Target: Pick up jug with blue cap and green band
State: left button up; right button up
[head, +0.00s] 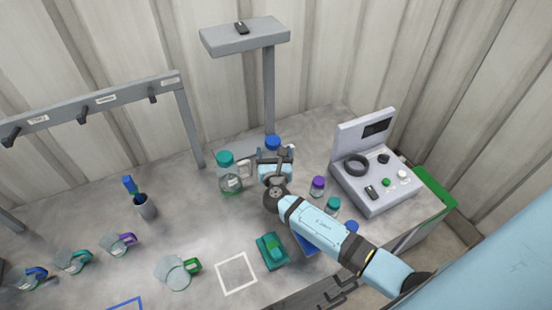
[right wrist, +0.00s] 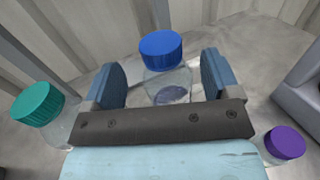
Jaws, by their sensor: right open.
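A clear jug with a blue cap (head: 272,142) stands at the back of the bench, mostly hidden behind my right gripper (head: 275,157) in the head view. In the right wrist view the blue cap (right wrist: 161,48) and clear body (right wrist: 168,86) show between the two open fingers (right wrist: 160,80). Gaps show on both sides, so the fingers look apart from the jug. I cannot make out a green band on it. My left gripper is not in view.
A green-capped jug (head: 226,172) stands close on the left, and a purple-capped jar (head: 318,186) to the right. A post with a shelf (head: 268,85) rises behind. A grey instrument box (head: 374,175) stands at the right. A white square outline (head: 237,257) is clear.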

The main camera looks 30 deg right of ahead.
aim_at(273, 147)
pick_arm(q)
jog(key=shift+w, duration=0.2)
pick_arm(e)
jog(key=shift+x, duration=0.8)
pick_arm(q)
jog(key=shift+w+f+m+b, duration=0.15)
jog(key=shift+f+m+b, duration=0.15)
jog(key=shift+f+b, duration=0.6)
pick_arm(e)
jog(key=x, duration=0.4)
jog(key=shift+w+d+f, duration=0.15)
jog(key=shift+w+f, duration=0.15)
jog(key=shift+w, duration=0.1)
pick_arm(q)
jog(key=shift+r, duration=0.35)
pick_arm(e)
jog(key=shift+s+r, duration=0.1)
jog(key=shift+c, duration=0.2)
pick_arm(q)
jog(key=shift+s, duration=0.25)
pick_arm(e)
jog(key=c, duration=0.3)
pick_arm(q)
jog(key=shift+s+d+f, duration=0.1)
pick_arm(e)
jog(key=c, duration=1)
